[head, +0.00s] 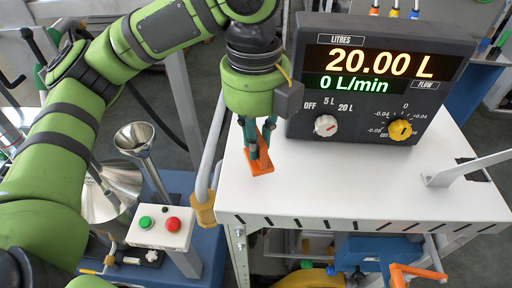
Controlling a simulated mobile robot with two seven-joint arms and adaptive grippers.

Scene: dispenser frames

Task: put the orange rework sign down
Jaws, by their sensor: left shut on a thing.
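The orange rework sign (260,166) is a small orange piece with a flat foot and an upright part. It is at the left side of the white table top (350,190). My left gripper (257,143) points down from above and is shut on the sign's upright part. The foot is at or just above the white surface; I cannot tell whether it touches. The gripper hides part of the sign. My right gripper is not in view.
A black meter box (376,80) with a lit display and two knobs stands right behind the sign. A white bracket (465,170) is at the right edge. The table's front middle is clear. A white button box (160,227) and metal funnels (134,138) are at the left.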

